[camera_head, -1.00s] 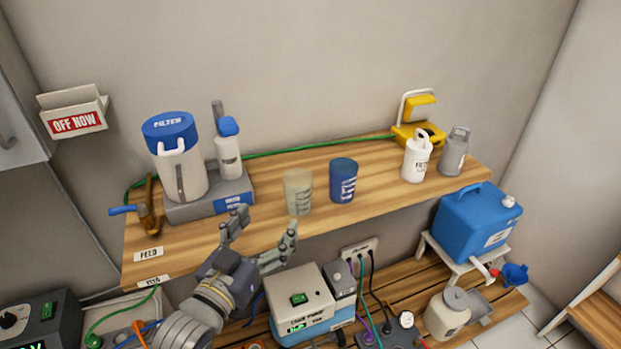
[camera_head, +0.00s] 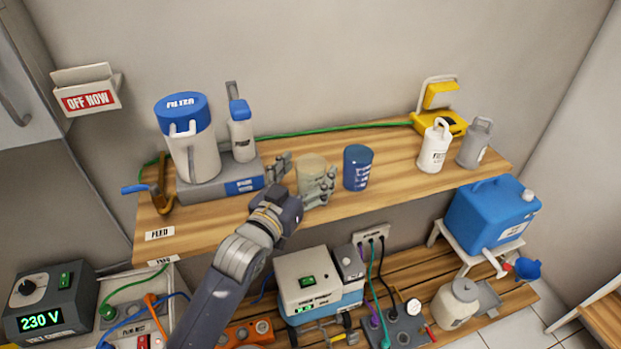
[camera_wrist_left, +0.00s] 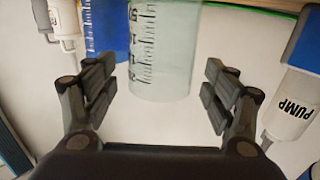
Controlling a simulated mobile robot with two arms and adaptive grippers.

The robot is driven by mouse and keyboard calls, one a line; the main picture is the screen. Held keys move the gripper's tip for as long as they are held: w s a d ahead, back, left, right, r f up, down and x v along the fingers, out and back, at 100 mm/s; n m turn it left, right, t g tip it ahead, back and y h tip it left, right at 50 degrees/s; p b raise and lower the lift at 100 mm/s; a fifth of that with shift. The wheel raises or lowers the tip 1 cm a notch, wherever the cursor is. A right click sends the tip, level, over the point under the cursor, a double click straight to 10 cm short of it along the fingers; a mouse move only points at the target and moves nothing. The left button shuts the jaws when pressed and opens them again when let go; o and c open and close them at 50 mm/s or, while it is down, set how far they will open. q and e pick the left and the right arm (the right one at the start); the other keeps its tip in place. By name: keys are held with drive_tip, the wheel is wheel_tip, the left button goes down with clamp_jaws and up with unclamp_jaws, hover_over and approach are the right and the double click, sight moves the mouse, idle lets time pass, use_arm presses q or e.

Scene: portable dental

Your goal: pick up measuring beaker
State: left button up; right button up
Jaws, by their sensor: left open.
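A pale translucent measuring beaker (camera_head: 311,172) stands upright on the wooden shelf. In the left wrist view the clear beaker (camera_wrist_left: 164,50) with dark graduation marks shows between and just beyond the spread fingers. My left gripper (camera_head: 298,180) is open at the shelf, with one finger left of the beaker and one in front of its right side. In the wrist view the left gripper (camera_wrist_left: 160,98) shows gaps on both sides of the beaker. A blue beaker (camera_head: 357,168) with markings stands to the right. My right gripper is not in view.
A filter canister (camera_head: 190,145) and a blue-capped pump bottle (camera_head: 241,135) stand on a grey base to the left. White (camera_head: 434,148) and grey (camera_head: 474,145) bottles stand to the right. A green hose (camera_head: 300,135) runs along the back. Devices crowd the lower bench.

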use_arm(q)
drive_tip(key=shift+w+d, duration=0.3)
drive_tip(key=shift+w, duration=0.25)
drive_tip(key=shift+w+d+f, duration=0.1)
drive_tip(key=shift+w+d, duration=0.05)
drive_tip(key=shift+w, duration=0.2)
drive_tip(key=shift+s, duration=0.1)
drive_tip(key=c, duration=1)
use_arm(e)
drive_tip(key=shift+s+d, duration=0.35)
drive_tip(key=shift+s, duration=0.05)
